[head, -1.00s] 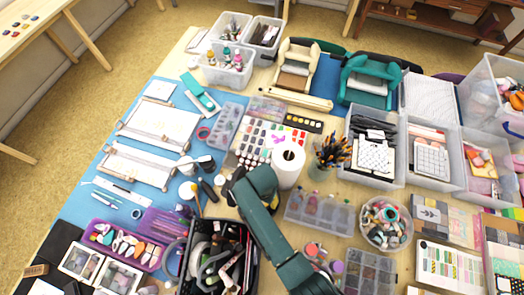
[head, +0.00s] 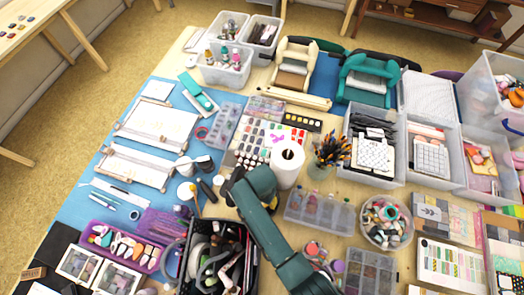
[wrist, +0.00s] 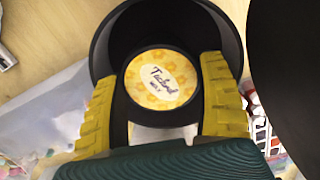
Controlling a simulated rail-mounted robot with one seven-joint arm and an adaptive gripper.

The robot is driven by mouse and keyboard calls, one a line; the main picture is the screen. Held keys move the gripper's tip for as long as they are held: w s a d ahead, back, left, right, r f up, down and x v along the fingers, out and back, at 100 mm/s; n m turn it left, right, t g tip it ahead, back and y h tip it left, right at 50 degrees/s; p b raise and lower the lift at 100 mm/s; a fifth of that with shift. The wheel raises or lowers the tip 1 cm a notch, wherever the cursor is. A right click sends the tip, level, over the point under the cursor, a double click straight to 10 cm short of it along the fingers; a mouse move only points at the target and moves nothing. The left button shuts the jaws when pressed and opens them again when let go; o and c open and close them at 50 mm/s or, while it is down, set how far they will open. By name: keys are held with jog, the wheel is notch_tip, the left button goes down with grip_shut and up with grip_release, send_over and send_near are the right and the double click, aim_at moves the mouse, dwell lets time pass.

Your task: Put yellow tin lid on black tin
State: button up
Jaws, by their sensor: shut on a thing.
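In the wrist view, the yellow tin lid (wrist: 162,79) shows as a round yellow face with dark lettering. It lies between the yellow finger pads of my gripper (wrist: 160,72), which is shut on it. The black tin (wrist: 168,20) appears as a dark round rim around and behind the lid. I cannot tell whether the lid touches the tin or is held above it. In the head view, my arm hides the gripper, lid and tin near the white paper roll.
A large dark object (wrist: 287,60) stands close on the right in the wrist view. In the head view, the white paper roll (head: 287,165), a brush jar (head: 322,170) and a black crate (head: 252,262) of tools crowd my arm. A blue mat (head: 95,205) lies left.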

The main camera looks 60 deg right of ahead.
jog(key=shift+f+b, duration=0.75)
jog(key=shift+f, duration=0.4)
dwell(0.8)
jog(key=o, duration=0.9)
jog(key=shift+a, duration=0.1)
notch_tip(320, 180, up, 12)
jog(key=shift+w+r, duration=0.1)
jog(key=shift+w, duration=0.05)
